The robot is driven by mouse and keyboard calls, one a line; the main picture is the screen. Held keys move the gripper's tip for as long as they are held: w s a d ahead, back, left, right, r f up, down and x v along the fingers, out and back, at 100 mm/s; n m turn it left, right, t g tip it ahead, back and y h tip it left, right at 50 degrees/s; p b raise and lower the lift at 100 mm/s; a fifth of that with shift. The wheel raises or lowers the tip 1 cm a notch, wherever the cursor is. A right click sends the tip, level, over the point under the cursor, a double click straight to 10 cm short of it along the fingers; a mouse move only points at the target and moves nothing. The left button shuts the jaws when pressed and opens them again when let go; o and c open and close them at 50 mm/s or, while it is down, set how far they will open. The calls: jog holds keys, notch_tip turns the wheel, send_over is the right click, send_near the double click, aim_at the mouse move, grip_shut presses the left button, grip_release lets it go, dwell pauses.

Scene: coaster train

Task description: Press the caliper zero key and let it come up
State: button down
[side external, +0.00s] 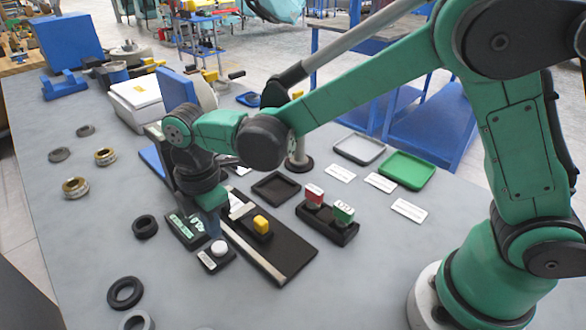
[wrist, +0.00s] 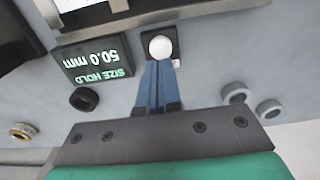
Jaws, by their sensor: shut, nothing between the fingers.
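The zero key is a round white button (side external: 219,248) on a small black base (side external: 207,262). The white button also shows in the wrist view (wrist: 160,46), just beyond my fingertips. My gripper (side external: 214,232) points down close to the key; its blue fingers (wrist: 158,62) are together and empty. I cannot tell whether the tips touch the button. Beside the key, a dark display box (side external: 187,230) reads "50.0 mm" and "SIZE HOLD" in the wrist view (wrist: 92,62).
Black rings (side external: 145,227) (side external: 125,293) and brass rings (side external: 76,187) lie on the left of the grey table. A black holder (side external: 328,226) with red and green stamps, an empty black tray (side external: 276,188) and a green tray (side external: 408,170) stand to the right.

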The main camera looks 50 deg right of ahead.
aim_at(219, 246)
notch_tip(219, 246, up, 10)
jog(key=shift+f, duration=0.2)
dwell(0.6)
jog(key=s+d+m+t, duration=0.3)
jog(key=s+d+m, duration=0.1)
jog(key=d+m, duration=0.4)
jog(key=s+d+f+m+t, duration=0.1)
jog(key=s+d+m+t, duration=0.3)
jog(key=d+m, duration=0.4)
jog(key=shift+d+f+m, duration=0.15)
jog(key=shift+f+m, duration=0.1)
jog(key=shift+m, duration=0.75)
